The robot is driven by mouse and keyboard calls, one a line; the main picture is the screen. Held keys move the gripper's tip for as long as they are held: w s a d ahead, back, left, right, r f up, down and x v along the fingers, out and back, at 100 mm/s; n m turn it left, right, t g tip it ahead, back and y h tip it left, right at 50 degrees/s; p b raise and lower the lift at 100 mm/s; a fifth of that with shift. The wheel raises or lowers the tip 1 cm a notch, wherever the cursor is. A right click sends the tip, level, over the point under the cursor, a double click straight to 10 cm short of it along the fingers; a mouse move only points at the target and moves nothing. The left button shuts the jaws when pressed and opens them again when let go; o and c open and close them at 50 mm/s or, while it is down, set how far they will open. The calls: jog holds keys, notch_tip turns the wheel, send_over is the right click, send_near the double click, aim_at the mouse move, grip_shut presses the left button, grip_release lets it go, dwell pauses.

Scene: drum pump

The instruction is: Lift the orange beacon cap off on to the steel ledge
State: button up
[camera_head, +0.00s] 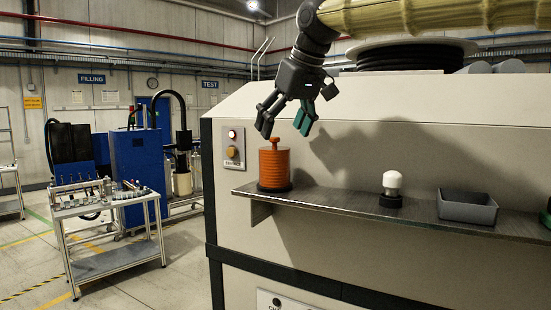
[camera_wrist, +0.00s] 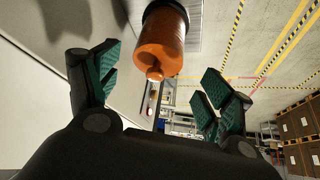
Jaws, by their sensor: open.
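The orange beacon cap (camera_head: 274,167) is a ribbed cylinder with a small knob on top. It stands upright on a dark base (camera_head: 274,188) at the left end of the steel ledge (camera_head: 335,201). My gripper (camera_head: 286,128) is open and empty just above the cap, with its fingers pointing down. In the wrist view, the cap (camera_wrist: 163,38) lies ahead between the spread green-padded fingers (camera_wrist: 158,78), with its knob towards me. The fingers appear clear of the cap.
A white bulb on a black base (camera_head: 392,184) stands mid-ledge. A grey tray (camera_head: 467,210) sits further right, and a partly cut-off green object (camera_head: 546,216) is at the right edge. The ledge between cap and bulb is bare.

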aim_at(276, 149)
jog(key=w+f+p, duration=0.1)
jog(key=w+a+f+p, duration=0.1)
jog(key=w+f, duration=0.1)
jog(key=w+f+p, duration=0.1)
jog(key=shift+w+a+f, duration=0.25)
jog(key=shift+w, duration=0.05)
jog(key=shift+s+a+f, duration=0.1)
jog(key=shift+s+f, duration=0.05)
jog(key=shift+f, duration=0.1)
jog(key=shift+s+f+p, duration=0.1)
jog(key=shift+s+p, duration=0.2)
jog(key=shift+s, duration=0.7)
jog(key=shift+w+a+f, duration=0.15)
jog(key=shift+w+f, duration=0.25)
jog(key=shift+w, duration=0.4)
jog(key=shift+w+f, duration=0.1)
jog(key=shift+w, duration=0.1)
jog(key=shift+c, duration=1.4)
jog(key=shift+s+r, duration=0.25)
jog(key=shift+s, duration=0.2)
jog(key=c, duration=0.5)
jog(key=shift+w, duration=0.1)
